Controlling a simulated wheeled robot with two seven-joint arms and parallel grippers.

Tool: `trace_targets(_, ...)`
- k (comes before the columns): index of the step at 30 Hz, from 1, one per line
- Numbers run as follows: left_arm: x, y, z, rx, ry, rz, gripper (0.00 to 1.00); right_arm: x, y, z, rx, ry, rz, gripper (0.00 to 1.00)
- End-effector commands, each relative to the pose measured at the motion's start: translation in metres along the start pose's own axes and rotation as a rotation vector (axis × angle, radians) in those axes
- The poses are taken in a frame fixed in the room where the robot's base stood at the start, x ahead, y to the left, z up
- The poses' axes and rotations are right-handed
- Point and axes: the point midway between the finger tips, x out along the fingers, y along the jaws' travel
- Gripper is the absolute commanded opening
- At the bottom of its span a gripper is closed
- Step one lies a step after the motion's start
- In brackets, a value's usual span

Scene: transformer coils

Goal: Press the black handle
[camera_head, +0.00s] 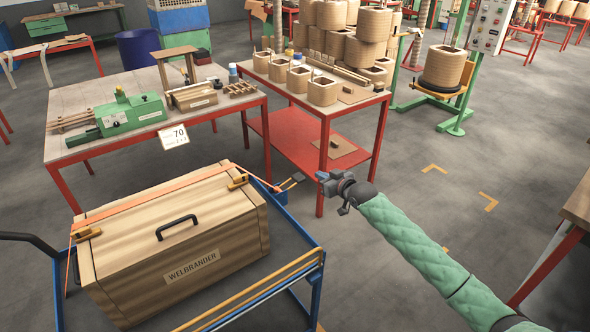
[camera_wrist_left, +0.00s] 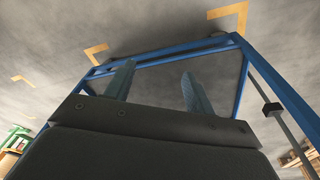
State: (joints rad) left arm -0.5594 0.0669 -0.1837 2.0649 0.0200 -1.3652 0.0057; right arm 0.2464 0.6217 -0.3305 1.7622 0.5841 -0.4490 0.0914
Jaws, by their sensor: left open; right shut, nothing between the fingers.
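A black handle (camera_head: 178,226) is fixed on the lid of a wooden box (camera_head: 230,227) on the blue cart, at the lower left of the head view. My right gripper (camera_head: 322,177) is shut and empty, to the right of the box and apart from the handle. My left gripper (camera_wrist_left: 153,80) shows in the left wrist view, with its two fingers spread and nothing between them. Below its fingers in that picture is the dark gripper body. The left gripper is out of sight in the head view. The handle cannot be made out in the left wrist view.
The blue cart (camera_head: 304,254) carries the box, which an orange strap (camera_head: 150,198) crosses. A table with a green machine (camera_head: 132,113) stands behind. A red table (camera_head: 325,115) with wooden coils stands beyond my right gripper. The grey floor (camera_head: 430,180) is open at right.

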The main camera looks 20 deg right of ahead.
Motion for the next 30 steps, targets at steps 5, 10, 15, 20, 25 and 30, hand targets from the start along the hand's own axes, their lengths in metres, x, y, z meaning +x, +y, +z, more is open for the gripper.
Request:
trace_targets(5,-0.001,0.000,0.001,0.000,-0.004,0.001,0.54,0.000,-0.001,-0.001,0.004,0.004,-0.003,0.00)
trace_targets(10,-0.001,0.000,0.001,0.000,-0.004,0.000,0.54,0.000,-0.001,-0.001,0.004,0.004,-0.003,0.00)
trace_targets(15,0.001,0.000,0.001,0.000,-0.004,0.000,0.54,0.002,-0.001,-0.002,0.004,0.005,-0.003,0.00)
trace_targets(20,0.015,-0.002,0.004,0.000,-0.007,-0.002,0.54,0.015,-0.001,-0.003,0.005,0.005,-0.002,0.00)
trace_targets(25,0.042,-0.005,0.013,0.000,-0.012,-0.007,0.54,0.039,-0.001,-0.004,0.005,0.004,-0.002,0.00)
trace_targets(30,0.070,-0.009,0.023,0.000,-0.014,-0.011,0.54,0.064,-0.001,-0.005,0.005,0.004,-0.002,0.00)
